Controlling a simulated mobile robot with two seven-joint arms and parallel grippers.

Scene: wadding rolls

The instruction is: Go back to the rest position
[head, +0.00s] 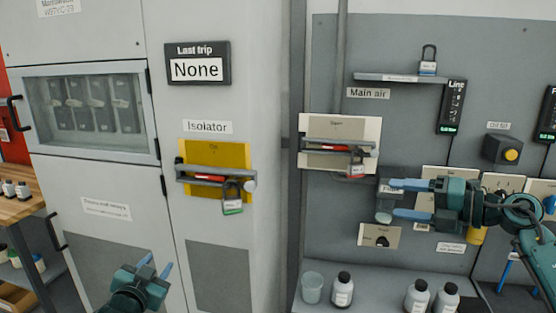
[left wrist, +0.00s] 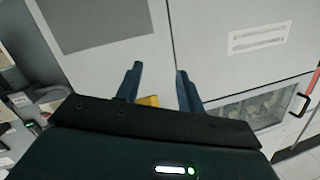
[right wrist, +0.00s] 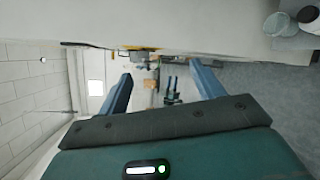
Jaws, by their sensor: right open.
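My left gripper (head: 159,260) is low in front of the grey cabinet in the head view. Its blue fingers are apart with nothing between them, as the left wrist view (left wrist: 157,78) also shows. My right gripper (head: 393,199) reaches in from the right, in front of the grey panel below the main air plate. Its fingers are apart and pointing left. They look empty in the right wrist view (right wrist: 160,78).
A padlock (head: 232,200) hangs on the yellow isolator plate (head: 236,157). The main air plate (head: 312,128) carries a red-marked bar and padlock. Bottles (head: 342,290) and a cup (head: 312,288) stand on the shelf below. A wooden bench (head: 18,211) is at far left.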

